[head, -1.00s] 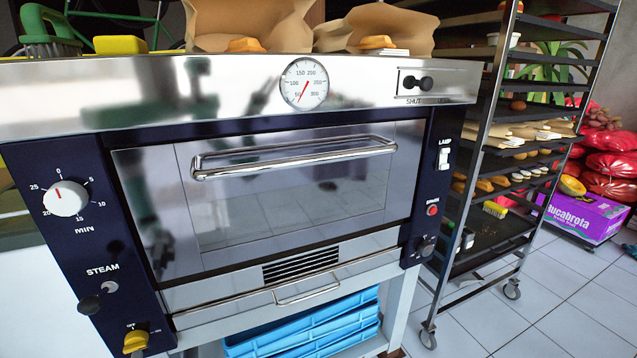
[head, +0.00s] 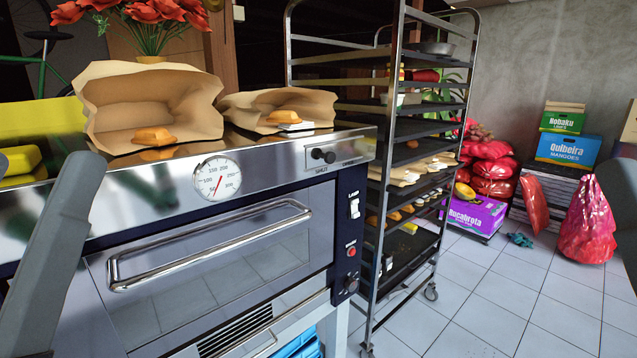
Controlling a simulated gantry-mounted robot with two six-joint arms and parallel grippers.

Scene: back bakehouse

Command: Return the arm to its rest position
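A grey link of my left arm slants up from the bottom left corner of the head view, in front of the oven (head: 230,245). A grey piece of my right arm shows at the right edge, cut off by the frame. Neither gripper is in view, so I cannot see their fingers or whether they hold anything. The oven door is shut, with a chrome bar handle (head: 210,243) across it. The round dial (head: 217,179) sits on the steel front above the door.
Two open paper bags (head: 150,95) and buns (head: 153,136) are on the oven top. A tall tray rack (head: 398,130) stands right of the oven. Red sacks (head: 493,170), a purple box (head: 476,215) and stacked crates (head: 567,150) are farther right. Tiled floor (head: 500,300) is open before them.

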